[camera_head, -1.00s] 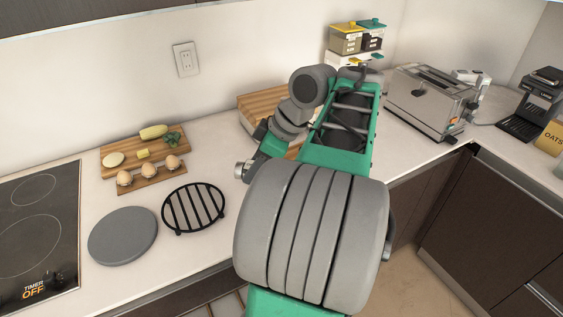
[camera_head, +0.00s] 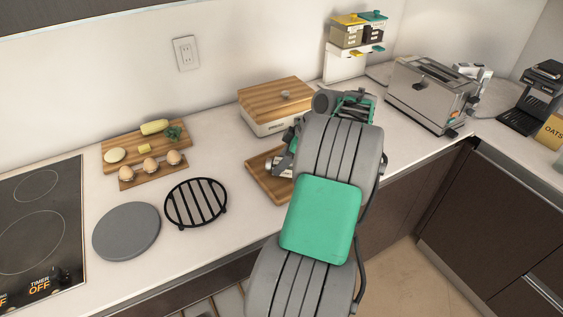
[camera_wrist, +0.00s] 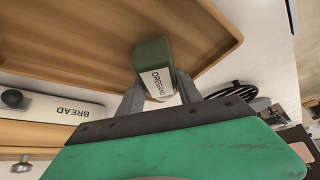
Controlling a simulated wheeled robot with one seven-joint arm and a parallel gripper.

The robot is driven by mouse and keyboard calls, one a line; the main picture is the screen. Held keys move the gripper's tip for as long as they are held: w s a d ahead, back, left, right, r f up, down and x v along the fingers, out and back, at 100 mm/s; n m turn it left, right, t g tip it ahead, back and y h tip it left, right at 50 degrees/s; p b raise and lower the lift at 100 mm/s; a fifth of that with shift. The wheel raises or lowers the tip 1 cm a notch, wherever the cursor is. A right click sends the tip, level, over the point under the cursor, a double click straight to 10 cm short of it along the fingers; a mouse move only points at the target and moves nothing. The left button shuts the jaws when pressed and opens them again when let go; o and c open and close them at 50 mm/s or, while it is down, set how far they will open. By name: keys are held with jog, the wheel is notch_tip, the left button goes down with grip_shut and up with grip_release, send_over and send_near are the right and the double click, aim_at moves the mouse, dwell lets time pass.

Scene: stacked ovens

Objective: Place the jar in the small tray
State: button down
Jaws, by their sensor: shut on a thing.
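The jar (camera_wrist: 156,62) has a dark green body or lid and a white label reading OREGANO. In the wrist view, my gripper (camera_wrist: 160,92) is shut on it, one finger on each side. The jar is seen against the small wooden tray (camera_wrist: 70,40), which has a raised rim. I cannot tell whether the jar touches the tray floor. In the head view, the tray (camera_head: 262,178) lies on the counter in front of the bread box, partly hidden by my arm. My arm hides the jar and fingers there.
The bread box (camera_head: 272,127) with a wooden lid stands just behind the tray. A black round trivet (camera_head: 196,204) and a grey disc (camera_head: 126,232) lie to the left. A toaster (camera_head: 432,95) stands right, and a shelf with containers (camera_head: 350,60) is behind.

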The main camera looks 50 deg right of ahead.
jog(key=shift+f, duration=0.3)
jog(key=c, duration=0.8)
grip_release()
jog(key=shift+r, duration=0.1)
